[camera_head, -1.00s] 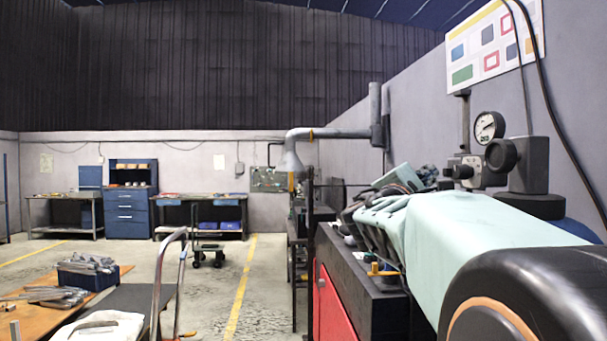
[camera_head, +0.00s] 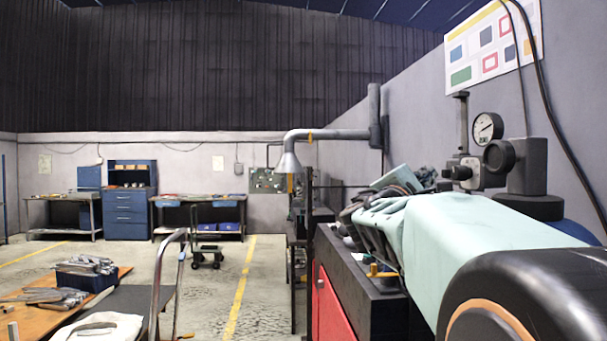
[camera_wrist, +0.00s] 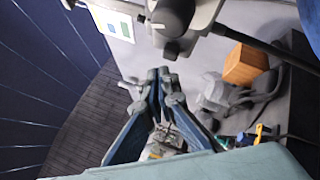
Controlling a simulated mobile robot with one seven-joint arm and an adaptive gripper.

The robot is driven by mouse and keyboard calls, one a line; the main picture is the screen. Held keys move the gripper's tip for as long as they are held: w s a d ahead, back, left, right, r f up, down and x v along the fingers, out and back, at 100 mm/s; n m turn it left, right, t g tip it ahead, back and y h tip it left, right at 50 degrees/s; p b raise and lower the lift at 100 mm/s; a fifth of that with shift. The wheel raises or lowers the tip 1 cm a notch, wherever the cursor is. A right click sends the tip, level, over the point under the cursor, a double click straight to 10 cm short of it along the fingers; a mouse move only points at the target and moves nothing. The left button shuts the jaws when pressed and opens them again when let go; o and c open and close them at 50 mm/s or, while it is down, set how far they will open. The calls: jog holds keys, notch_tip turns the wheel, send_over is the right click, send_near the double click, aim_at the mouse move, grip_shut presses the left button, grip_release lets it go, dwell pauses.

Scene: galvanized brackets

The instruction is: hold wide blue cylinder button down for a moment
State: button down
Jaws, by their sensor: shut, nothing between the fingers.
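No wide blue cylinder button can be made out for certain. A rounded blue shape (camera_head: 577,231) shows at the right of the head view, partly hidden behind my pale green arm. A blue edge (camera_wrist: 312,22) also shows at the upper right of the wrist view; I cannot tell whether it is the same thing. My gripper (camera_wrist: 159,73) is shut and empty in the wrist view, its fingertips together just below a grey-and-black fixture. It looks apart from both blue shapes. No contact with a button is visible.
A dial gauge (camera_head: 487,127) on a stand is on the right near the wall. An orange-brown block (camera_wrist: 245,65) lies right of my fingers in the wrist view. A dark-topped red cabinet (camera_head: 333,308) is below my arm. The floor at left centre has free room.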

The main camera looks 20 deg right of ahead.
jog(key=shift+d, duration=0.1)
jog(key=shift+s+d+b, duration=0.1)
jog(key=shift+d+b, duration=0.2)
jog(key=shift+b, duration=0.15)
jog(key=shift+s+d+b, duration=0.2)
jog(key=shift+d+b, duration=0.15)
jog(key=shift+d, duration=0.25)
dwell(1.7)
jog(key=shift+a, duration=0.15)
dwell(0.4)
jog(key=shift+w+a, duration=0.25)
jog(key=shift+a, duration=0.55)
jog(key=shift+a, duration=0.1)
jog(key=a, duration=0.2)
jog(key=w+a+b, duration=0.1)
jog(key=a, duration=0.1)
jog(key=shift+w+a, duration=0.1)
jog(key=shift+a, duration=0.3)
